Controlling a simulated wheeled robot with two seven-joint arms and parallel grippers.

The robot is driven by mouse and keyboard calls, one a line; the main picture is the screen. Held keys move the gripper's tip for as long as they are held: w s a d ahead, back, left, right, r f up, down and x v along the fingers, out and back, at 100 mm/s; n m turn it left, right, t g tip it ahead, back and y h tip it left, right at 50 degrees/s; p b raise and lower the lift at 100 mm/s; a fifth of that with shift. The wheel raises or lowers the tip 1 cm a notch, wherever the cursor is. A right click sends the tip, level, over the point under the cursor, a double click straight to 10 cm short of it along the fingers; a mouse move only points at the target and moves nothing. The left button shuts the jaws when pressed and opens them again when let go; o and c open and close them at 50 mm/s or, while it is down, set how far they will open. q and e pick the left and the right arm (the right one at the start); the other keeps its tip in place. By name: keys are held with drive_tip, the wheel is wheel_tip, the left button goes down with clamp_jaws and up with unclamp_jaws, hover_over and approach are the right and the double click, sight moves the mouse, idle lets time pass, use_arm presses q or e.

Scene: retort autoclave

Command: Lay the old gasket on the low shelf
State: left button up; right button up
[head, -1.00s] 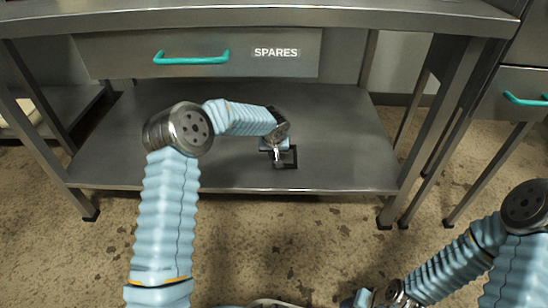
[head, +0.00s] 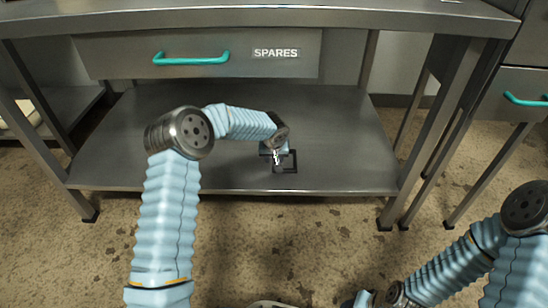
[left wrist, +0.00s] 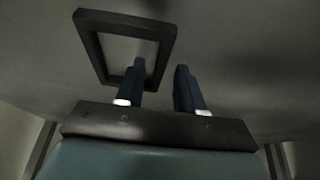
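The old gasket is a dark, square, hollow frame (head: 285,170) at the low shelf (head: 340,130), right of the shelf's middle and near its front edge. It looks flat on the shelf. In the left wrist view the gasket (left wrist: 91,45) is just beyond my fingers, with one side of it between them. My left gripper (head: 277,156) reaches down over the gasket. Its fingers (left wrist: 160,68) are apart, with a gap visible beside the gasket's bar. Only the body of my right gripper (head: 362,299) shows at the bottom edge; its fingers are out of the picture.
Above the shelf is a drawer (head: 110,56) labelled SPARES with a teal handle (head: 190,58). The worktop (head: 250,17) overhangs it. Bench legs (head: 440,120) stand at the right. The rest of the low shelf is bare.

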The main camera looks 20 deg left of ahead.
use_arm(q)
drive_tip(key=p+v, duration=0.1)
drive_tip(key=v, duration=1.1)
drive_tip(key=shift+p, duration=0.35)
